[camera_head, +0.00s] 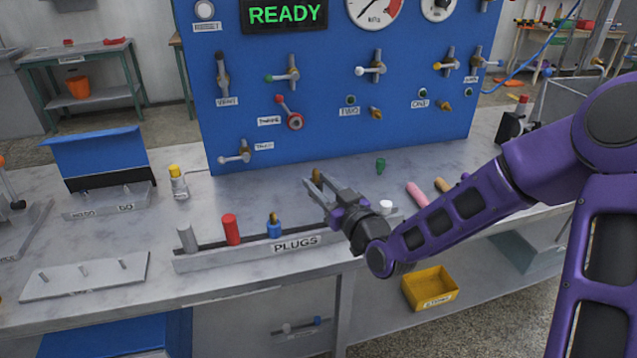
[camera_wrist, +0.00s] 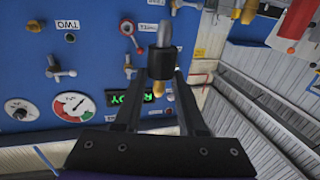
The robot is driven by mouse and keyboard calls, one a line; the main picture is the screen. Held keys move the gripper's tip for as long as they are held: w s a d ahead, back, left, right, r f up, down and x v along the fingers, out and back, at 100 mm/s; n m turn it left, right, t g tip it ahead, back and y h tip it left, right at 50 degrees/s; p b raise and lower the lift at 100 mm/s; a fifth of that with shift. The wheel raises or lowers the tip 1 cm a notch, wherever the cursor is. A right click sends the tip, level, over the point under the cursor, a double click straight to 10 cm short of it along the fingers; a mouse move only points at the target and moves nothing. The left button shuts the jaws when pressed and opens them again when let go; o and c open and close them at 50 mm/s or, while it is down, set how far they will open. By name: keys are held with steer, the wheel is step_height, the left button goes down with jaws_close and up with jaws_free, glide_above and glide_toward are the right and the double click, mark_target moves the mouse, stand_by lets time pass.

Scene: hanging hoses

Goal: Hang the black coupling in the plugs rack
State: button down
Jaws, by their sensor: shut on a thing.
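My gripper (camera_head: 318,188) is in the air above the table, a little behind and above the right half of the plugs rack (camera_head: 225,256). In the wrist view my gripper (camera_wrist: 160,76) is shut on the black coupling (camera_wrist: 161,66), which has a grey end and a brass tip. In the head view a brass end shows at the fingertips; the black body is mostly hidden by the fingers. The rack, labelled PLUGS, holds a grey plug (camera_head: 187,238), a red plug (camera_head: 230,229) and a blue plug (camera_head: 273,227) at its left and middle. A white piece (camera_head: 386,207) shows at its right end, partly behind my arm.
A blue panel (camera_head: 330,110) with valves and gauges stands behind. A green piece (camera_head: 380,166), a pink cylinder (camera_head: 417,194) and a tan one (camera_head: 442,185) are on the table to the right. A flat pegged plate (camera_head: 85,276) lies left. A yellow bin (camera_head: 430,288) is below.

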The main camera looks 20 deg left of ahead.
steer(key=shift+f+b, duration=0.1)
steer(key=shift+b, duration=0.25)
steer(key=shift+f, duration=0.3)
step_height(320, 180, down, 5)
steer(key=b, duration=0.4)
steer(key=shift+b, duration=0.3)
steer(key=shift+f, duration=1.9)
stand_by(0.7)
steer(key=shift+c, duration=2)
jaws_free()
steer(key=shift+d, duration=0.1)
